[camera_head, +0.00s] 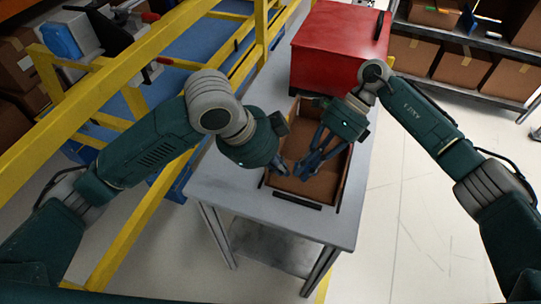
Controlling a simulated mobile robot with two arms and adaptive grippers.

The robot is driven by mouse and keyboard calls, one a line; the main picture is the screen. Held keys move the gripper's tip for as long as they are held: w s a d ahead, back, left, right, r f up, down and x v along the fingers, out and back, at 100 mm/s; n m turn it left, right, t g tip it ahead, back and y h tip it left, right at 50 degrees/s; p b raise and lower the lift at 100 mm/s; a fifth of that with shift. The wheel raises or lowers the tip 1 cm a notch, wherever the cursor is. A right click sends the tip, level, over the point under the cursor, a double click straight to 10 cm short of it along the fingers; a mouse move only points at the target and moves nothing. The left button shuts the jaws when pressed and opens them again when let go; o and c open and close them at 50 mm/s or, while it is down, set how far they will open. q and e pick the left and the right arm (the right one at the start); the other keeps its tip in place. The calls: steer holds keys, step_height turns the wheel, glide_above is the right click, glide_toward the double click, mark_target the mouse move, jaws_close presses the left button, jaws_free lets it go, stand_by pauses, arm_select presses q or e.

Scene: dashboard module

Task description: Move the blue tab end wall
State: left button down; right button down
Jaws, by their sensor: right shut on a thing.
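An open brown box (347,178) stands on the grey table, with both grippers over it. My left gripper (281,168) points down into the box's left part; its fingers are partly hidden by its own body, and I cannot tell its opening. My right gripper (306,173) is beside it, over the box's middle, with its bluish fingers pointing down and left. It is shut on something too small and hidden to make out. I cannot pick out a blue tab or the end wall apart from the fingers.
A black bar (297,201) lies along the box's near edge. A large red case (335,50) stands on the grey table (225,190) behind the box. Yellow rails (150,50) run along the left. Shelves with cartons (460,65) stand at the back right.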

mark_target(290, 164)
arm_select(q)
steer(key=shift+w+d+f, duration=0.25)
steer(key=shift+w+f, duration=0.3)
steer(key=shift+w, duration=0.25)
steer(key=shift+w+d+f, duration=0.25)
steer(key=shift+w+f, duration=0.3)
steer(key=shift+w, duration=0.2)
steer(key=shift+w+d+f, duration=0.1)
steer(key=shift+w+f, duration=0.1)
steer(key=shift+w, duration=0.25)
arm_select(e)
steer(key=shift+s+a+r, duration=0.1)
steer(key=shift+r, duration=0.05)
arm_select(q)
steer(key=shift+w+f, duration=0.1)
arm_select(e)
steer(key=c, duration=1.8)
jaws_free()
steer(key=shift+c, duration=0.2)
arm_select(q)
steer(key=shift+d, duration=0.1)
